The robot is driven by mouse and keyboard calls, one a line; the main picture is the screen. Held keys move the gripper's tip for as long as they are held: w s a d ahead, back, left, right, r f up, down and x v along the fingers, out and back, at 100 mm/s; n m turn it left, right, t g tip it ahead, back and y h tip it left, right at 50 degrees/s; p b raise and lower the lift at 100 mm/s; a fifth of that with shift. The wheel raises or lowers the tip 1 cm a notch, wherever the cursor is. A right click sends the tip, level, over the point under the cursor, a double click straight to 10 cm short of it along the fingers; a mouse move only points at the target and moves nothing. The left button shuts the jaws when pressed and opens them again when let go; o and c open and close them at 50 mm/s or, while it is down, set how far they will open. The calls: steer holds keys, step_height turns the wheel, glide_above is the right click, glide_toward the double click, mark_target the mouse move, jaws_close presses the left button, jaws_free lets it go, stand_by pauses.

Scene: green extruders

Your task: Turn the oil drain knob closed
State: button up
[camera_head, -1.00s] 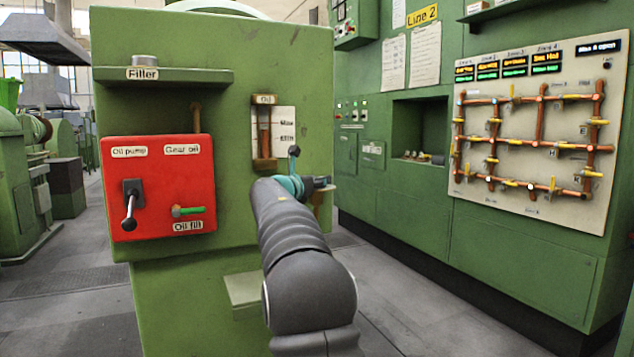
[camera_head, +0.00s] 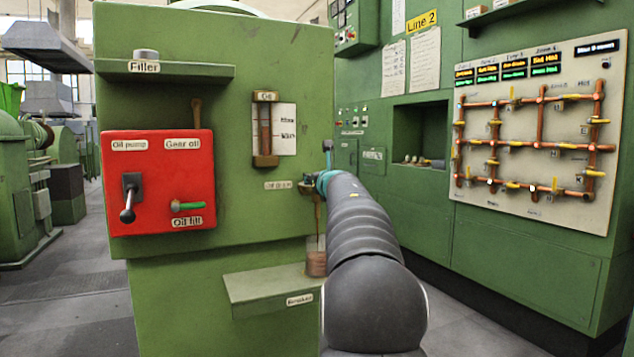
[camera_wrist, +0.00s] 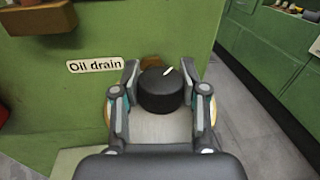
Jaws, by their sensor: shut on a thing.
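The black round oil drain knob (camera_wrist: 160,90) has a short white mark on top, tilted to the upper right in the wrist view. My gripper (camera_wrist: 165,95) has a finger on each side of the knob and is shut on it. In the head view my gripper (camera_head: 318,184) is at the right edge of the green machine, and the knob is hidden there. The "Oil drain" label (camera_wrist: 95,65) is left of the knob. A thin brown oil stream (camera_head: 318,215) runs from under the drain into a clear beaker (camera_head: 316,262) holding brown oil, partly hidden by my arm.
The beaker stands on a green shelf (camera_head: 265,283). An oil gauge (camera_head: 265,130) is above left. A red panel (camera_head: 150,215) with a lever and a green-handled valve is at left. A green cabinet wall with a pipe board (camera_head: 535,130) is at right.

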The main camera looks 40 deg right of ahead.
steer(key=n+y+p, duration=0.1)
steer(key=y, duration=0.1)
steer(key=n+t+y+p, duration=0.1)
steer(key=n+y, duration=0.1)
steer(key=n+y+p, duration=0.1)
steer(key=y, duration=0.1)
steer(key=shift+d+r+y, duration=0.15)
steer(key=shift+r+y, duration=0.15)
steer(key=shift+y, duration=0.1)
steer(key=n+y+p, duration=0.3)
steer(key=y, duration=0.2)
steer(key=shift+n+p, duration=0.3)
steer(key=shift+p, duration=0.1)
steer(key=shift+n+g+y+p, duration=0.3)
steer(key=shift+y+p, duration=0.1)
steer(key=shift+a+f+y, duration=0.15)
steer(key=shift+a+y, duration=0.05)
steer(key=shift+y, duration=0.1)
steer(key=o, duration=1.2)
steer(key=shift+f, duration=0.1)
steer(key=shift+c, duration=0.2)
steer(key=shift+s, duration=0.1)
